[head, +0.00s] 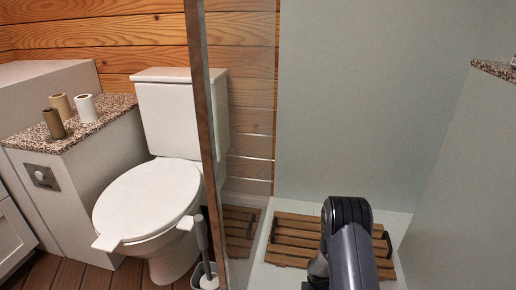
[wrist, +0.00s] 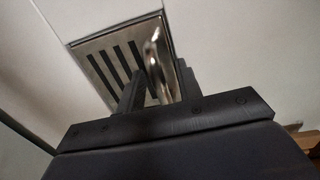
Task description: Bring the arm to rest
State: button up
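My arm (head: 348,240) reaches into the shower area at the lower right of the head view, bent at a dark joint; my gripper cannot be made out there. In the wrist view, my gripper (wrist: 160,88) shows two dark fingers standing apart. A shiny curved metal piece (wrist: 155,60), like a handle or lever, shows between and beyond them. Behind it is a square metal plate (wrist: 97,48) with dark slots, set in a pale surface. I see no clear contact between the fingers and the metal piece.
A slatted wooden mat (head: 290,238) lies on the shower floor around my arm. A thin upright partition edge (head: 203,120) separates it from the white toilet (head: 150,198). A toilet brush (head: 203,255) stands beside it. Rolls (head: 85,107) stand on the speckled counter (head: 112,112) at left.

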notch_tip(320, 180, up, 12)
jog(key=p, duration=0.4)
notch_tip(320, 180, down, 12)
jog(key=b, duration=0.5)
jog(key=shift+f, duration=0.25)
notch_tip(320, 180, up, 11)
jog(key=p, duration=0.5)
jog(key=shift+w+r, duration=0.1)
jog(key=p, duration=0.2)
jog(key=shift+w+r+y+p, duration=0.1)
jog(key=shift+y+p, duration=0.2)
jog(key=shift+p, duration=0.1)
jog(key=a+r+p, duration=0.1)
jog(key=r+p, duration=1.1)
jog(key=r, duration=0.9)
jog(key=a+r+n+p, duration=0.1)
jog(key=a+r+p, duration=0.1)
jog(key=r+p, duration=1.1)
notch_tip(320, 180, up, 9)
jog(key=shift+a+f, duration=0.1)
jog(key=shift+a, duration=0.2)
